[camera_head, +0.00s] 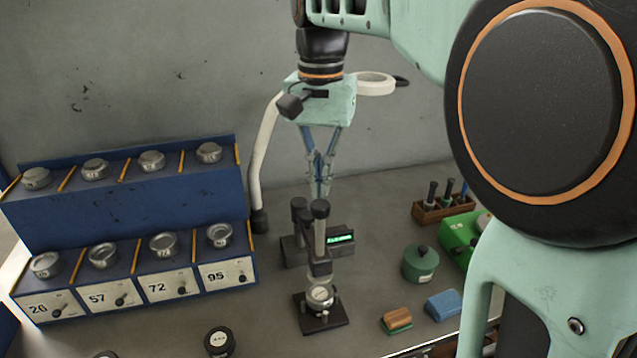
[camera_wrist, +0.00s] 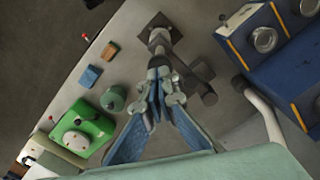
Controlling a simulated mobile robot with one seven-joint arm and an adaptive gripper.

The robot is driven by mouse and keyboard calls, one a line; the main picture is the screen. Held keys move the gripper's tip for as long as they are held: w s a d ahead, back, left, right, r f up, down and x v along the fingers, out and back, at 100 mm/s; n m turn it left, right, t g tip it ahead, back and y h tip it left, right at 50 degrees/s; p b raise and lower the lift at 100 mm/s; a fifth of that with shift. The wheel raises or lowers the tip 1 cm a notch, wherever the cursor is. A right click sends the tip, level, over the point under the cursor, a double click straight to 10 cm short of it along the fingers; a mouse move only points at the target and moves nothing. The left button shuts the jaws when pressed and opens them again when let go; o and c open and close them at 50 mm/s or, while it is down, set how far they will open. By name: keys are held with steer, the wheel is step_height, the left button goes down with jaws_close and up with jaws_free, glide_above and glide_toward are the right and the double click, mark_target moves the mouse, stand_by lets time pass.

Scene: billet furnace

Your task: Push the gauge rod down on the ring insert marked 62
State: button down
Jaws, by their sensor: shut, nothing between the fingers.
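The gauge stand (camera_head: 290,249) with its lit green display (camera_head: 340,238) stands on the bench in the middle of the head view. An upright rod with a dark round cap (camera_head: 320,209) rises at its front. Below it, a metal ring insert (camera_head: 320,297) sits on a dark square base plate (camera_head: 326,322); its mark is too small to read. My gripper (camera_head: 320,192) points down, shut and empty, with its tips just above the dark cap. I cannot tell whether they touch. In the wrist view the shut fingertips (camera_wrist: 156,98) partly cover the stand, and the base plate (camera_wrist: 155,28) shows beyond.
A blue rack (camera_head: 120,208) with several ring inserts, labelled 26, 57, 72 and 95, stands at left. A white lamp arm (camera_head: 264,150) rises behind the stand. A green jar (camera_head: 420,263), brown block (camera_head: 396,316), blue block (camera_head: 443,304) and tool holder (camera_head: 430,212) lie right.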

mark_target(320, 217)
steer(key=shift+f+b, duration=2.7)
steer(key=shift+f, duration=1.3)
steer(key=shift+r, duration=0.1)
step_height(320, 217, up, 7)
steer(key=p, duration=0.7)
steer(key=shift+r, duration=0.1)
steer(key=shift+d, duration=0.1)
